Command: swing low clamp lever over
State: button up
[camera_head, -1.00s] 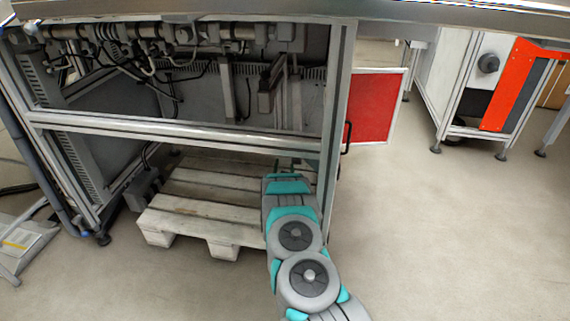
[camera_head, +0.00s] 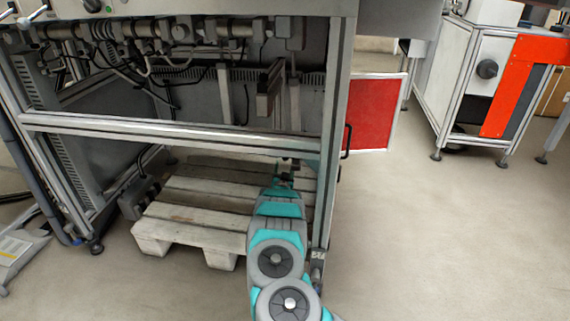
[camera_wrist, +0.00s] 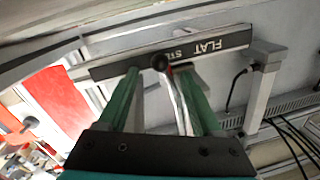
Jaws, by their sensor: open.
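In the head view, my gripper (camera_head: 285,168) reaches in below the cabinet's horizontal rail; the lever cannot be made out there.
The metal rail (camera_head: 170,131) crosses just above my gripper, and a frame post (camera_head: 333,130) stands close on its right. A wooden pallet (camera_head: 190,236) lies below to the left. A red panel (camera_head: 376,112) hangs open at the right. The floor on the right is clear.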

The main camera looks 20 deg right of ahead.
aim_at(285, 160)
jog(key=shift+b+x, duration=0.4)
jog(key=shift+x, duration=1.9)
jog(key=shift+c, duration=0.4)
grip_shut()
